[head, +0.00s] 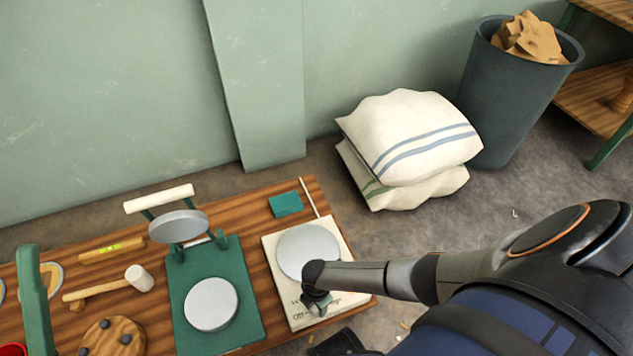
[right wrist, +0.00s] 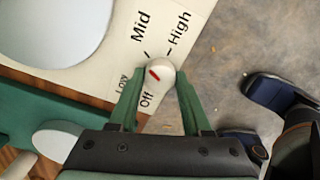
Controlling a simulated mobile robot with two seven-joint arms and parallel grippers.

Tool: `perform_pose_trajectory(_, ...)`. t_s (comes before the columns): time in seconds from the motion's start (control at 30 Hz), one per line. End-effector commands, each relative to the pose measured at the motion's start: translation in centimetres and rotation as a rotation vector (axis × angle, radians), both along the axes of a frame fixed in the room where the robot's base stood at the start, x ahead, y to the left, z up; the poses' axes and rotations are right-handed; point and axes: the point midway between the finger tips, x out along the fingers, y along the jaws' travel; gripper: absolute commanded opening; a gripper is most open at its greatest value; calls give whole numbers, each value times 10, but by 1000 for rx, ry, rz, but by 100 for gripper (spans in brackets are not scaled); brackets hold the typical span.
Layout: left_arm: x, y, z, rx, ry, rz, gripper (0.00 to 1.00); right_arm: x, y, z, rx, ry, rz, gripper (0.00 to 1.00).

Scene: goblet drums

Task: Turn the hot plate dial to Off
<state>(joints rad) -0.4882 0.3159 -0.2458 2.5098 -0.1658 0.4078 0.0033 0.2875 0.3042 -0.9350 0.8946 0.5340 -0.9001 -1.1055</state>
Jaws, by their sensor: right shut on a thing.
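The hot plate (head: 276,256) is a cream box with a round silver disc, at the right end of the wooden bench. Its dial (right wrist: 162,66) is a small pale knob with a red mark, seen in the right wrist view. Printed labels Low, Mid, High and Off surround it. The red mark slants toward the upper left, roughly between Low and Mid. My right gripper (right wrist: 160,78) has its green fingers on either side of the dial, shut on it. In the head view my right gripper (head: 317,303) covers the dial.
A green press (head: 246,318) with silver discs stands left of the hot plate. A mallet (head: 138,278), a level (head: 112,250) and a teal block (head: 286,204) lie on the bench (head: 250,194). Folded sacks (head: 415,135) and a bin (head: 510,105) stand on the floor beyond.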

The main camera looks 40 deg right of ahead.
Motion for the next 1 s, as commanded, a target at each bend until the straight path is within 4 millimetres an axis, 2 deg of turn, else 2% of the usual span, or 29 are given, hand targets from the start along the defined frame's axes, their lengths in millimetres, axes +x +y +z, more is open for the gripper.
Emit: perform_pose_trajectory(1.0, 1, -3, -25, 11, 4, 5, 50, 0, -1, -1, -2, 0, 968, 0)
